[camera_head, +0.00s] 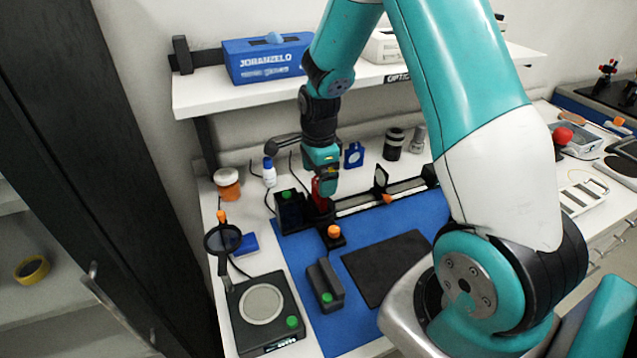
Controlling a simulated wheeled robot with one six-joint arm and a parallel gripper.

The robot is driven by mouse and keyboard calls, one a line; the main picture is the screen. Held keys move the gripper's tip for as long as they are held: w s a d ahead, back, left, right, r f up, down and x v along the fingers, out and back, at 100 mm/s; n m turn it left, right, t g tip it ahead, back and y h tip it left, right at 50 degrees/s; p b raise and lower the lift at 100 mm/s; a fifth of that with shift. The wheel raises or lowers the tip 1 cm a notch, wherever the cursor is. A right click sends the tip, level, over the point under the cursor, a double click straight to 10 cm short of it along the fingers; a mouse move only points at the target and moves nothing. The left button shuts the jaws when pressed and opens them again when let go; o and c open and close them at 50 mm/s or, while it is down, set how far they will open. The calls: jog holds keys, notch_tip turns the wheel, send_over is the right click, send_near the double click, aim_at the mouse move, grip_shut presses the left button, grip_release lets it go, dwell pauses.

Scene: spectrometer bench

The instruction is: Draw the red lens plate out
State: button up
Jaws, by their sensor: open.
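The red lens plate (317,187) stands upright at the left end of the optical rail (360,203), beside a black box with a green knob (289,205). Only its left part shows; my gripper hides the rest. My gripper (325,190) points down at the plate from above, with its fingers at the plate's top. The jaws are open. I cannot tell whether the fingers straddle the plate or touch it.
An orange-knobbed post (334,236) stands just in front of the rail. A blue lens holder (354,155) and a dark-framed plate (381,179) stand right of my gripper. The shelf (240,98) overhangs behind. A black mat (385,268) lies bare in front.

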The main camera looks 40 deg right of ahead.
jog(key=shift+f, duration=1.8)
jog(key=c, duration=1)
jog(key=shift+r, duration=0.1)
jog(key=shift+p, duration=0.3)
jog(key=shift+r+p, duration=0.9)
jog(key=shift+r, duration=0.25)
